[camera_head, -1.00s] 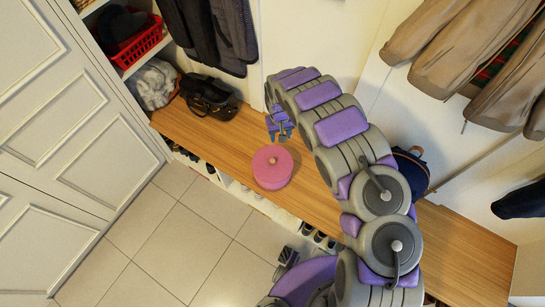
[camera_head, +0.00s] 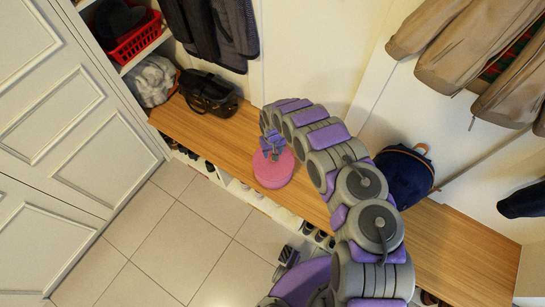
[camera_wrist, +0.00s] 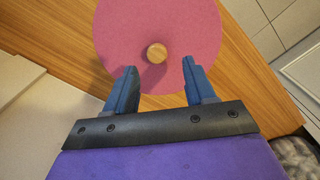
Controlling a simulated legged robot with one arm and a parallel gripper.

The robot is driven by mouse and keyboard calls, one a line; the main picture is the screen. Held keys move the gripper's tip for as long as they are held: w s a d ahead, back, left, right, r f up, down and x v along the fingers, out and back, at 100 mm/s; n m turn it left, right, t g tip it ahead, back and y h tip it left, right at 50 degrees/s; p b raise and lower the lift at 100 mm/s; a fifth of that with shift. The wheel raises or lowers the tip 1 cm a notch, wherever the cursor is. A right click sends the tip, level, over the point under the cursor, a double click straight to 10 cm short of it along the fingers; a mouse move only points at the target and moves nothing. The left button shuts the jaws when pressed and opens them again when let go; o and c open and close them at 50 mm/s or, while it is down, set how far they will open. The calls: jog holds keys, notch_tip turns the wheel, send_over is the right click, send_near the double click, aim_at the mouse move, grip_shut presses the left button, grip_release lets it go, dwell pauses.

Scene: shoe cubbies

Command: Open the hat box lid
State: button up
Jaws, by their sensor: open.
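The pink round hat box (camera_head: 272,174) stands on the wooden bench near its front edge. Its lid (camera_wrist: 185,25) has a small round wooden knob (camera_wrist: 157,53) in the middle and looks closed. My gripper (camera_head: 272,153) is over the back part of the box in the head view and hides the knob there. In the wrist view my gripper (camera_wrist: 160,70) is open, with two blue fingers apart. The knob lies just beyond the fingertips, about midway between them, and nothing is held. How high the fingertips are above the lid I cannot tell.
The wooden bench (camera_head: 440,240) runs along the wall, with shoes in cubbies below. A black bag (camera_head: 210,93) stands left of the box and a dark blue backpack (camera_head: 402,175) right of it, behind my arm. Coats (camera_head: 455,45) hang above.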

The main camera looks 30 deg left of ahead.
jog(key=f, duration=0.3)
jog(key=shift+d+f+b, duration=0.35)
jog(key=shift+d, duration=0.05)
jog(key=shift+a+f, duration=0.15)
jog(key=shift+f, duration=0.05)
grip_shut()
